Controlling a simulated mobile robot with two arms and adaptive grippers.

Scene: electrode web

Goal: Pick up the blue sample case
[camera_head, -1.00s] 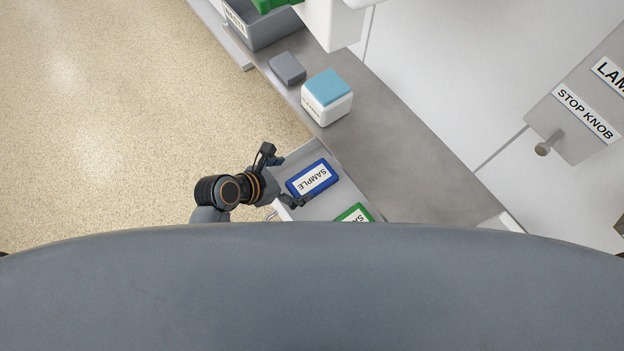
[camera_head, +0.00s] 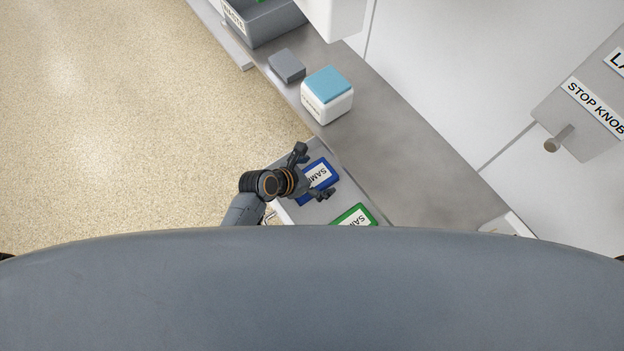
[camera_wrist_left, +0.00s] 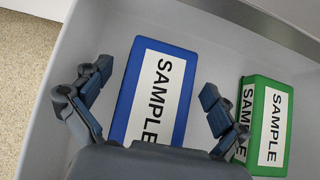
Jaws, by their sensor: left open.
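The blue sample case (camera_head: 322,172) lies flat in an open grey drawer, its white SAMPLE label facing up. It also shows in the left wrist view (camera_wrist_left: 160,95), between the two fingers. My left gripper (camera_head: 313,172) is open and empty over the case, hiding part of it in the head view. In the left wrist view my left gripper (camera_wrist_left: 155,80) has one finger past each long side of the case. I cannot tell the height gap or whether they touch. My right gripper is not in view.
A green sample case (camera_head: 354,216) lies right of the blue one, close to the right finger in the wrist view (camera_wrist_left: 270,120). Grey walls of the drawer (camera_wrist_left: 215,30) surround both. A white box with blue top (camera_head: 327,95) and a grey block (camera_head: 287,66) stand on the counter.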

